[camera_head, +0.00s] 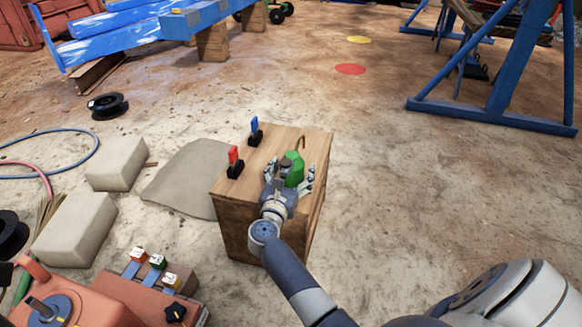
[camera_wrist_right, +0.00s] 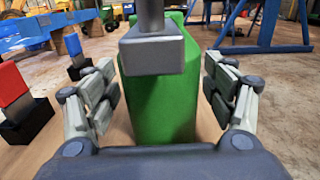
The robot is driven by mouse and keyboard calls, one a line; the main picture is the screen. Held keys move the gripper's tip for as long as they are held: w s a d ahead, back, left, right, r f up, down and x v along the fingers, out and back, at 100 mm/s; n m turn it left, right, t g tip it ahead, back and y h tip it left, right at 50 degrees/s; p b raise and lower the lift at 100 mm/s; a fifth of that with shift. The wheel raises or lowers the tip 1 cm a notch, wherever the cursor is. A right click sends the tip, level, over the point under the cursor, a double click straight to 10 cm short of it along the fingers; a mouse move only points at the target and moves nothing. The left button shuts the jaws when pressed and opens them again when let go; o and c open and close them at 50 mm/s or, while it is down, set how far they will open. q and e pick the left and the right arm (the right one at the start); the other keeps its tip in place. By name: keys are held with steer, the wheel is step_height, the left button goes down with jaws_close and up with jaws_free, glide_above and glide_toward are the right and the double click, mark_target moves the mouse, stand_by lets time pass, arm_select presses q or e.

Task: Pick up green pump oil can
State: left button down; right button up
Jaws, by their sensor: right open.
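The green pump oil can (camera_head: 295,168) stands on a wooden box (camera_head: 264,221), with its thin brown spout rising behind it. My right gripper (camera_head: 289,174) is at the can, with its fingers apart on either side of it. In the right wrist view the can (camera_wrist_right: 162,100) fills the middle, upright between the open fingers of the right gripper (camera_wrist_right: 161,95). Gaps show between the fingers and the can. A grey pump part hides the can's upper front. My left gripper is not in view.
A red-handled switch (camera_head: 235,162) and a blue-handled switch (camera_head: 255,131) stand on the box, left of the can. Pale blocks (camera_head: 118,163) and an orange machine with several coloured switches (camera_head: 140,290) lie to the left. The ground right of the box is clear.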

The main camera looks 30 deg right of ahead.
steer(key=shift+s+a+r, duration=0.1)
steer(key=shift+s+r, duration=0.05)
steer(key=shift+s, duration=0.05)
steer(key=shift+c, duration=1)
steer(key=c, duration=1.2)
